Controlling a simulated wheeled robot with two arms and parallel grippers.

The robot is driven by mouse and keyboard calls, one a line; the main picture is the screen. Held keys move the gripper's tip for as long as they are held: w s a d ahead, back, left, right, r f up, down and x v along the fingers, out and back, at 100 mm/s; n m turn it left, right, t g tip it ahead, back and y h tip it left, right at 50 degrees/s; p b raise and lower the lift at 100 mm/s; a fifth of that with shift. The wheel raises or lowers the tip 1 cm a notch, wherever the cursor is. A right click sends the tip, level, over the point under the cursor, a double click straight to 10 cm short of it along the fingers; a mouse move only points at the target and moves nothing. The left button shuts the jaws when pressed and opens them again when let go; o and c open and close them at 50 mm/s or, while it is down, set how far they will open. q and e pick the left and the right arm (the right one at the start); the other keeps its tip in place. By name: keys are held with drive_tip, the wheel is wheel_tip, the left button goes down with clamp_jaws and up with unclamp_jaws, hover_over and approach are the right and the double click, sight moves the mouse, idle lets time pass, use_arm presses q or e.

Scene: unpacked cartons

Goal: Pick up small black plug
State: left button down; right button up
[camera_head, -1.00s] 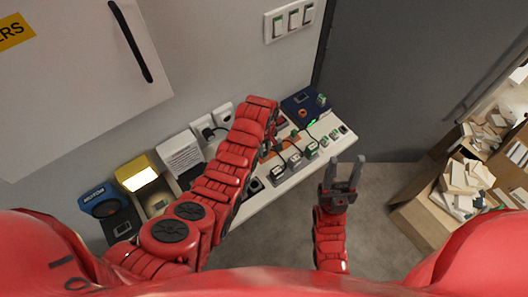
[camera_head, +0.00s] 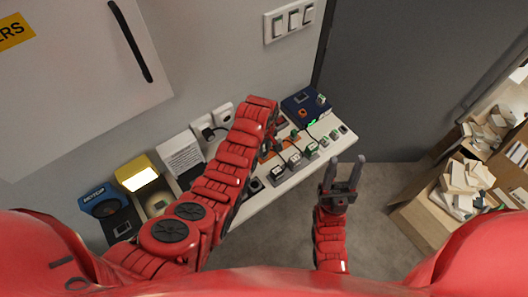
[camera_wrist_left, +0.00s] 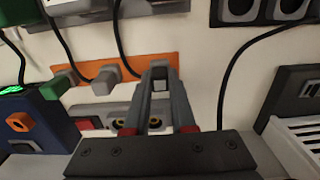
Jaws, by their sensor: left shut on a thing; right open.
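My left gripper (camera_wrist_left: 158,98) is shut on a small dark grey-black plug (camera_wrist_left: 160,73) at the lower right end of an orange strip (camera_wrist_left: 88,75). A black cable runs down towards this plug from above. The fingers hide most of it, so I cannot tell whether it is still seated in the strip. In the head view, my left gripper is mostly hidden behind its own red arm, over the middle of the shelf. My right gripper (camera_head: 342,175) is open and empty, in front of the shelf's right part.
Other grey plugs with black cables sit along the orange strip. A dark blue box (camera_head: 305,106) stands at the shelf's right end. A yellow lamp box (camera_head: 137,173) stands to the left. Cartons (camera_head: 435,215) with loose pieces are at the right. The floor before the shelf is clear.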

use_arm(q)
drive_tip(key=shift+w+r, duration=0.1)
drive_tip(key=shift+r, duration=0.05)
drive_tip(key=shift+r+b, duration=0.45)
drive_tip(key=shift+r, duration=0.05)
wheel_tip(320, 180, up, 3)
drive_tip(key=shift+r+b, duration=0.15)
drive_tip(key=shift+b, duration=0.8)
wheel_tip(320, 180, up, 4)
drive_tip(key=p, duration=0.2)
drive_tip(key=shift+r+p, duration=0.2)
drive_tip(key=shift+p, duration=0.1)
drive_tip(key=shift+r+p, duration=0.55)
drive_tip(key=shift+f, duration=0.1)
